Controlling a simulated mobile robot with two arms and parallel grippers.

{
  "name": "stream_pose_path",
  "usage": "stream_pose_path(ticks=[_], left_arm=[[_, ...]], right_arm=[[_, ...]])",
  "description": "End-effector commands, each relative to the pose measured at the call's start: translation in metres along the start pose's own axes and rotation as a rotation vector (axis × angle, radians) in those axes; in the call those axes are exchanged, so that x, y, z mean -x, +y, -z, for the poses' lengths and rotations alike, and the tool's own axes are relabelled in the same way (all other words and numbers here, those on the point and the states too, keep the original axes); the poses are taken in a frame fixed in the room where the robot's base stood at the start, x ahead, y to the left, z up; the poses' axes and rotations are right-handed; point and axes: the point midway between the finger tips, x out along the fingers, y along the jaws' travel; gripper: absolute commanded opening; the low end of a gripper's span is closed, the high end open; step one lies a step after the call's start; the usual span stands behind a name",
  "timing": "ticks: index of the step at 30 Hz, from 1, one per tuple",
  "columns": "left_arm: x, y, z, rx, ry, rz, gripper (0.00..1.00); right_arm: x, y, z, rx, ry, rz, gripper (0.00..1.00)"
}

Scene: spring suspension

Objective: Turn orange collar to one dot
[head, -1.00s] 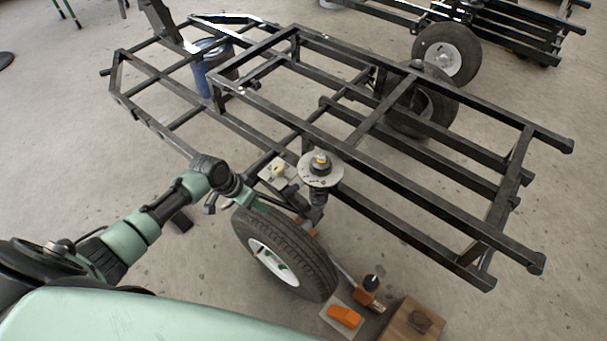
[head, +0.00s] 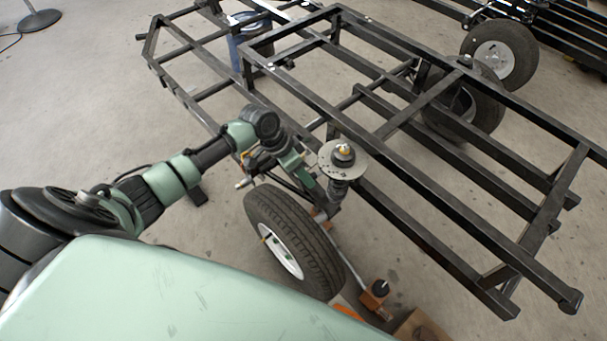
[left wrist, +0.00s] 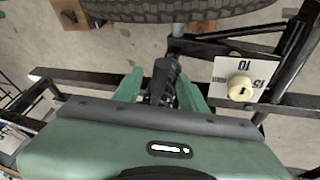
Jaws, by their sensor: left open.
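A suspension strut (head: 338,190) stands beside the wheel and carries a round pale plate (head: 327,158) with small dark marks. My left gripper (head: 309,178) is just left of the strut, below the plate. In the left wrist view its green fingers (left wrist: 160,84) are open, and a dark ribbed strut part (left wrist: 164,78) shows between or beyond them. Contact cannot be told. My right gripper is out of view.
A black trailer frame (head: 400,120) runs close behind the strut. A tyre (head: 290,235) stands below my left gripper. A number plate (left wrist: 225,75) with a cream knob (left wrist: 240,88) is at the right of the left wrist view. An orange-brown block (head: 376,297) lies near the wheel.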

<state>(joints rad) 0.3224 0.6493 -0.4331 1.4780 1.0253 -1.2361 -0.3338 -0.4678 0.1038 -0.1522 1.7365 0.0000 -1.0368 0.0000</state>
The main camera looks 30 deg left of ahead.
Motion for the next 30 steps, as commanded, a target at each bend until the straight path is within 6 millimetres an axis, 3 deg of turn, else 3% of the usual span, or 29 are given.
stream_pose_path(ticks=[7,11,12,30], left_arm=[[-0.0006,-0.0001,0.0001,0.000,0.000,0.001,0.39],[-0.0006,-0.0002,0.0000,0.000,0.000,0.001,0.03],[-0.0005,-0.0002,0.0000,0.000,0.000,0.001,0.00],[-0.0004,-0.0005,-0.0004,0.000,-0.001,0.001,0.00]], right_arm=[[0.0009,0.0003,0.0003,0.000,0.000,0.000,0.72],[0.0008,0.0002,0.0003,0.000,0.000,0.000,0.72],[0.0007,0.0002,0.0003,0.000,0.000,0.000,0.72],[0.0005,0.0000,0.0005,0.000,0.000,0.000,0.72]])
